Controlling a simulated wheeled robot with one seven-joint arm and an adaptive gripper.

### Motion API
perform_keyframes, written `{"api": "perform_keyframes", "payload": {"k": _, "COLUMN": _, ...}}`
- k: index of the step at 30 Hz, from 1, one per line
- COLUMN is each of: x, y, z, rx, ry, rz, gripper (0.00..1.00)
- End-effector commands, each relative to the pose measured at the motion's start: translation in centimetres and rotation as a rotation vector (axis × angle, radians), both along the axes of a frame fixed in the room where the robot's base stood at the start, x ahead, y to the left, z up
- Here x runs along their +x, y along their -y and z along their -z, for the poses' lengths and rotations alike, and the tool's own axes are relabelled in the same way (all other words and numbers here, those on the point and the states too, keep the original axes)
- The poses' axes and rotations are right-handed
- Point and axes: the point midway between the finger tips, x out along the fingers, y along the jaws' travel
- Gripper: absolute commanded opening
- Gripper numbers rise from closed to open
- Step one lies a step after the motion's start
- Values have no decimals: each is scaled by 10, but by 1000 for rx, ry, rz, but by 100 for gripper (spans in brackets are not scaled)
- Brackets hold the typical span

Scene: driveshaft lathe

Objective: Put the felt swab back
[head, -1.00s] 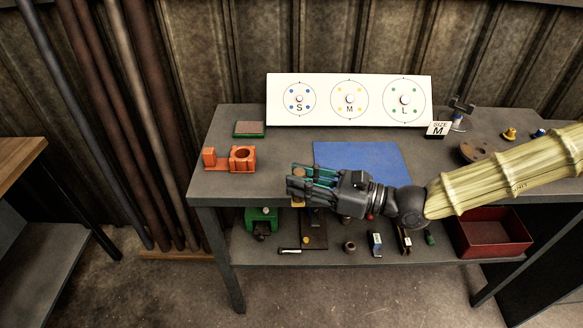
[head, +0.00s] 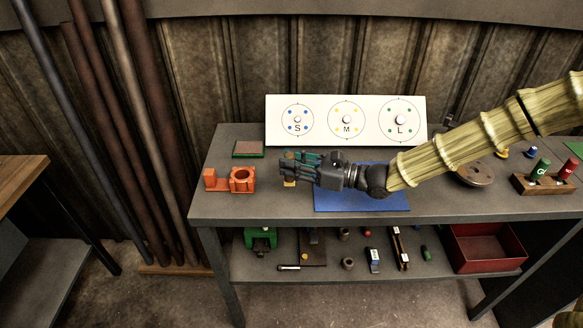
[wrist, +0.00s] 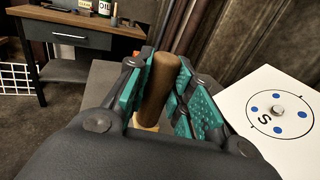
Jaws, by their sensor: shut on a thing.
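The felt swab shows in the wrist view as an upright, slightly tilted brown cylinder (wrist: 161,88) with a pale cream lower end (wrist: 147,125). My gripper (wrist: 160,95) is shut on it, with teal ribbed pads on both sides. In the head view my gripper (head: 290,167) is over the left half of the bench, and the swab's pale end (head: 290,183) shows just below the fingers. Whether that end touches the bench top cannot be told. An orange holder with a round ring (head: 242,180) stands just left of my gripper.
A blue mat (head: 340,203) lies under my wrist. A white board (head: 346,105) marked S, M, L stands behind. A green-edged pad (head: 248,149) lies back left. A brown disc (head: 473,174) and a wooden block (head: 545,184) with coloured pegs are at right. A red bin (head: 487,247) sits below.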

Motion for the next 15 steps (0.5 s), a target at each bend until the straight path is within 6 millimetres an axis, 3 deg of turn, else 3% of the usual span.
{"api": "perform_keyframes", "payload": {"k": 7, "x": 12, "y": -1, "z": 2, "rx": -1, "ry": 0, "rz": -1, "gripper": 0}}
{"api": "perform_keyframes", "payload": {"k": 15, "x": 11, "y": -1, "z": 33, "rx": -2, "ry": -1, "rz": -1, "gripper": 0}}
